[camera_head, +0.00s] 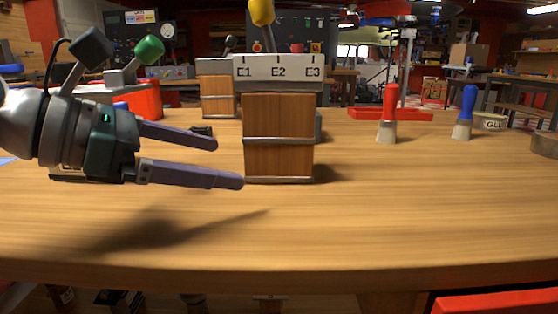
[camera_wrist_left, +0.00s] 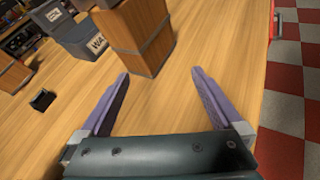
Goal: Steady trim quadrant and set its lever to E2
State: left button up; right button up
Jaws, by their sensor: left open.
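The trim quadrant is a wooden block (camera_head: 279,130) with metal bands and a pale top plate (camera_head: 278,68) marked E1, E2 and E3. It stands upright on the bench. Its lever has a yellow knob (camera_head: 262,12) and leans left, the knob above the gap between E1 and E2. My left gripper (camera_head: 230,163) is open and empty, low at the left of the block, fingertips close to its left side. In the left wrist view the block (camera_wrist_left: 137,35) stands just beyond and between the two open fingers (camera_wrist_left: 160,73). My right gripper is not in view.
A similar wooden block (camera_head: 217,95) with a black-knobbed lever stands behind left. A green-knobbed lever (camera_head: 149,50) is behind my left gripper. A red-handled brush (camera_head: 389,110) and a blue-handled brush (camera_head: 465,110) stand at right. The bench front is clear.

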aim_at(247, 157)
pick_arm(q)
jog(key=shift+w+a+n+t+h+b, duration=0.1)
jog(key=shift+w+n+t+h+b, duration=0.25)
jog(key=shift+w+n+b, duration=0.55)
jog(key=shift+w+r+n, duration=0.1)
jog(key=shift+n, duration=0.2)
jog(key=shift+w+d+b, duration=0.15)
jog(key=shift+d+b, duration=0.1)
jog(key=shift+b, duration=0.15)
jog(key=b+x, duration=0.4)
jog(key=b, duration=0.1)
jog(key=shift+w+d+f, duration=0.2)
jog(key=shift+d+f, duration=0.1)
jog(key=shift+f, duration=0.05)
jog(key=x, duration=0.3)
jog(key=shift+w+d+r, duration=0.25)
jog(key=shift+d, duration=0.15)
jog(key=shift+w+d+f, duration=0.1)
jog(key=shift+w+d, duration=0.05)
jog(key=shift+d, duration=0.1)
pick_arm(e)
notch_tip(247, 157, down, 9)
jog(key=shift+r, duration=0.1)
pick_arm(q)
grip_shut()
